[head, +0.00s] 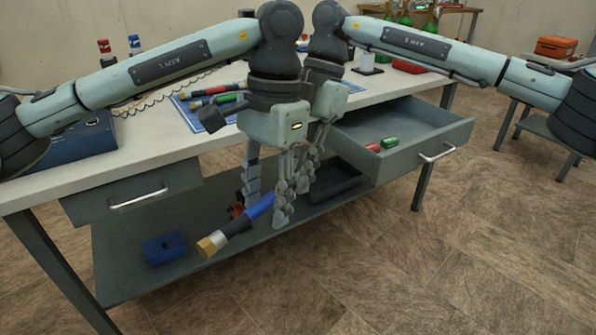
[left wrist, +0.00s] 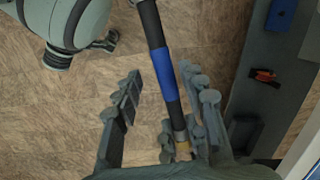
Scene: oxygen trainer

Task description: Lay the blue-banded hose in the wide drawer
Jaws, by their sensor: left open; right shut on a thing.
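The blue-banded hose (head: 233,225) is black with a blue band and a brass end at lower left. It slants in the air in front of the table. In the left wrist view the hose (left wrist: 153,25) runs between my left gripper's spread fingers, with another brass end near the bottom. My left gripper (head: 270,195) is open around it. My right gripper (head: 310,165) is close behind the left and shut on the hose; its grip is mostly hidden. The wide drawer (head: 400,164) at right is pulled out, with a red and a green piece inside.
A second drawer (head: 140,195) at left appears shut. The lower shelf holds a blue box (head: 165,247), a red item (left wrist: 265,77) and a dark tray (left wrist: 245,130). Other hoses (head: 215,98) lie on a blue mat on the tabletop. The floor in front is clear.

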